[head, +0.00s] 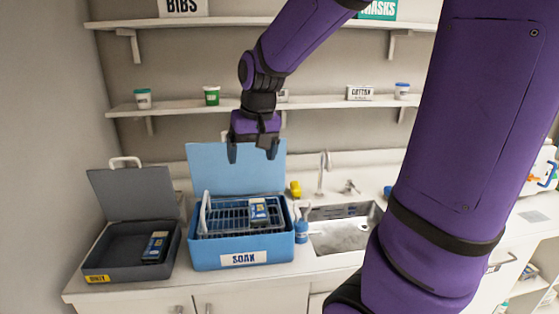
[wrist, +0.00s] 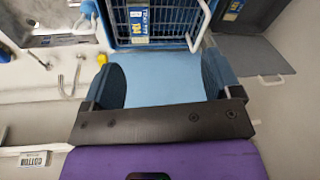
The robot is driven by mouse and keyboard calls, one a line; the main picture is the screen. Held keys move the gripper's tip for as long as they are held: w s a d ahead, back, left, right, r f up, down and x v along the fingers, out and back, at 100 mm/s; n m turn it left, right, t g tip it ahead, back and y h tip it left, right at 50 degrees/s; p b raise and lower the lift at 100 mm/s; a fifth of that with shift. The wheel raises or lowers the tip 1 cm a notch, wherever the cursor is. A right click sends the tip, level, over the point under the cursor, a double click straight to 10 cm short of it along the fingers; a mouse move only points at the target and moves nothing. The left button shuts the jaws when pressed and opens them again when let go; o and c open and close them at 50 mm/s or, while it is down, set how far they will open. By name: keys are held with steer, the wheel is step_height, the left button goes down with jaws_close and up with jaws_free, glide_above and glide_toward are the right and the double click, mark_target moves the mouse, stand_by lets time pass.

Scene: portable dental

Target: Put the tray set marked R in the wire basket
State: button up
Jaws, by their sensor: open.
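My gripper (head: 252,154) is open and empty, pointing down above and in front of the raised blue lid of the soak tub. In the wrist view my gripper (wrist: 160,84) has its two fingers wide apart with only the lid between them. The wire basket (head: 207,213) sits in the blue tub labelled SOAK (head: 204,253). One blue-labelled tray set (head: 259,212) lies in the basket; it also shows in the wrist view (wrist: 139,22). Another tray set (head: 155,246) lies in the grey box and shows in the wrist view (wrist: 232,10). I cannot surely read their letters.
The grey box (head: 95,265) with a yellow label stands left of the tub, lid up. A blue bottle (head: 301,232), sink (head: 346,235) and tap (head: 322,175) are to the right. Shelves (head: 180,106) with small jars run behind my gripper.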

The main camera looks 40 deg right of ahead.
steer(key=s+a+r+n+t, duration=0.1)
steer(key=s+a+r+n, duration=0.1)
steer(key=s, duration=0.6)
steer(key=s+a+r+n+t, duration=0.1)
steer(key=s+a+r+t, duration=0.1)
steer(key=s, duration=0.6)
steer(key=shift+s+a+r+n, duration=0.2)
steer(key=shift+a+r+n, duration=0.2)
steer(key=shift+a+r, duration=0.6)
steer(key=shift+a+f, duration=0.2)
